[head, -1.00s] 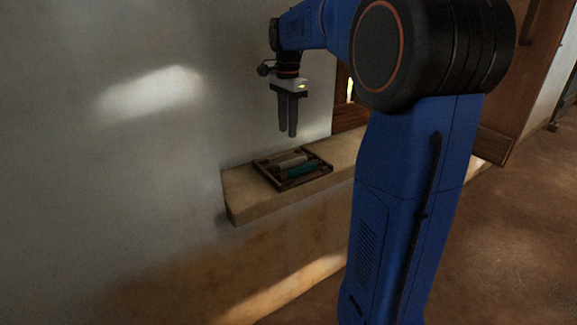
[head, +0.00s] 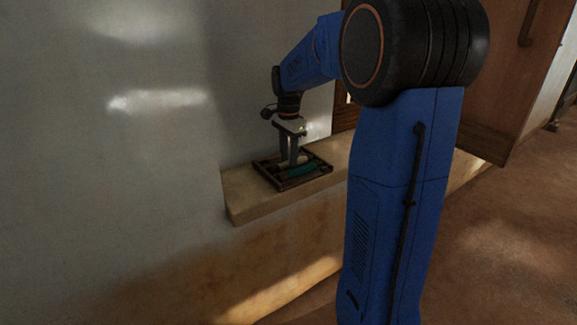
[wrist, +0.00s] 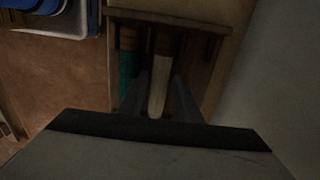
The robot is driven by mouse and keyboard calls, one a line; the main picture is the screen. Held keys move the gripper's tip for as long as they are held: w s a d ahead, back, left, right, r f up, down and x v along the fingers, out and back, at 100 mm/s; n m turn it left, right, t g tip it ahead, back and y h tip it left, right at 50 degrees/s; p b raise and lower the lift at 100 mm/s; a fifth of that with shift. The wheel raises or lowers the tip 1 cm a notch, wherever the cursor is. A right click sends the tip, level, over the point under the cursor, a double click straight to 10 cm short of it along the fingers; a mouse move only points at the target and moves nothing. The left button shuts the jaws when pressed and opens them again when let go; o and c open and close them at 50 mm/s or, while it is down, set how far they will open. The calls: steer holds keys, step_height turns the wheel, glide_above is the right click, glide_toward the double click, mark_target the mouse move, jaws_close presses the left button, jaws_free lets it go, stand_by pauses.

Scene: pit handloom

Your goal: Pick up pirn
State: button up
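A cream pirn (wrist: 158,88) lies in a small dark wooden tray (head: 267,174) on a ledge. A teal pirn (head: 302,170) lies beside it in the tray, on the right in the head view; it also shows at the left in the wrist view (wrist: 127,72). My gripper (head: 289,164) points down into the tray. In the wrist view its two fingers (wrist: 162,78) stand apart, one on each side of the cream pirn, with a narrow gap at the sides. My gripper hides much of the cream pirn in the head view.
The pale ledge (head: 245,204) runs along the wall (head: 130,130), close behind the tray. The tray's raised bars stand close around the fingers. A wooden door (head: 500,90) is at the right. The floor (head: 490,240) beside my arm is clear.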

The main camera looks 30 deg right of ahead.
steer(key=shift+f, duration=0.2)
jaws_close()
steer(key=shift+r, duration=0.15)
